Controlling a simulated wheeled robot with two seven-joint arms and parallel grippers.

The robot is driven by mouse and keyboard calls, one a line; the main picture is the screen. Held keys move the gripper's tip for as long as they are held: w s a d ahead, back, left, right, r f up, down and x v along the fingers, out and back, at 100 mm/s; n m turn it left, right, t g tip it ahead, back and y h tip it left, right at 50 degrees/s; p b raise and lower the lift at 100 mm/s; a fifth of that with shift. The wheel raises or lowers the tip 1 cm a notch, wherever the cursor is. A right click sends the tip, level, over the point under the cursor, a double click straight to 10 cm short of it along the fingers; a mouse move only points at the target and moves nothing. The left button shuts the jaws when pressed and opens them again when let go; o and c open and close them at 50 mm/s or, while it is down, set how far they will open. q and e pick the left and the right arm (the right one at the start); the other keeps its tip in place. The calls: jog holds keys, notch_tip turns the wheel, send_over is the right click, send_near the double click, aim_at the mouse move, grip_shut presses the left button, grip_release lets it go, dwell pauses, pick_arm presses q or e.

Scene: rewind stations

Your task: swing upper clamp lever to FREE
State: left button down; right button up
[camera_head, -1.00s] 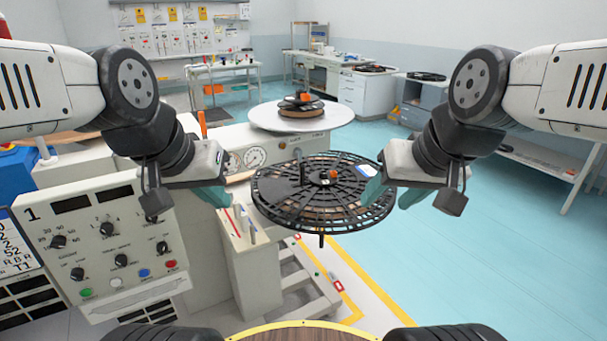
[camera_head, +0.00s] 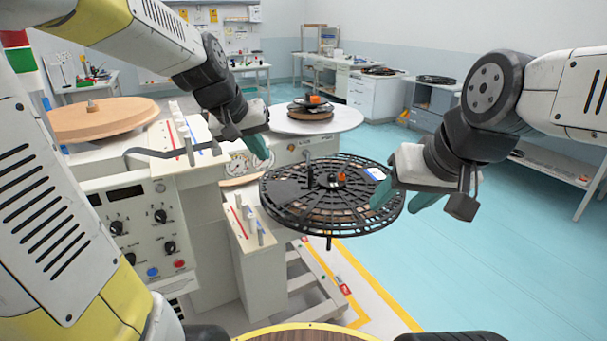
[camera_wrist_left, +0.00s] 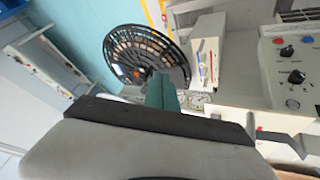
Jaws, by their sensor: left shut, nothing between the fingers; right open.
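The upper clamp station is a white-topped block (camera_head: 160,142) with a red and a blue stripe; a small grey upright lever (camera_head: 189,152) stands between them. A lower white block (camera_head: 243,240) with a red stripe and grey posts sits in front. My left gripper (camera_head: 258,148) is shut and empty, to the right of the upper lever and apart from it. Its teal fingers (camera_wrist_left: 161,93) also show in the left wrist view, where the upper block is partly hidden. My right gripper (camera_head: 405,200) is open at the right rim of the black reel (camera_head: 325,208).
A control panel (camera_head: 140,222) with knobs is below the upper block. A brown disc (camera_head: 100,117) lies behind left, and a pale round table (camera_head: 335,118) with stacked reels lies behind right.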

aim_at(311, 178)
pick_arm(q)
jog(key=w+f, duration=0.4)
jog(key=w, duration=0.3)
jog(key=w+f+n, duration=0.1)
jog(key=w+f, duration=0.4)
jog(key=w, duration=0.2)
jog(key=w+d+f+n, duration=0.1)
jog(key=w+f, duration=0.4)
jog(key=w, duration=0.2)
jog(key=shift+w+f+h, duration=0.15)
jog(key=shift+w+h, duration=0.1)
jog(key=shift+h, duration=0.15)
jog(key=w+d+f, duration=0.6)
jog(key=d+f, duration=0.1)
jog(key=f, duration=0.1)
jog(key=shift+w, duration=0.2)
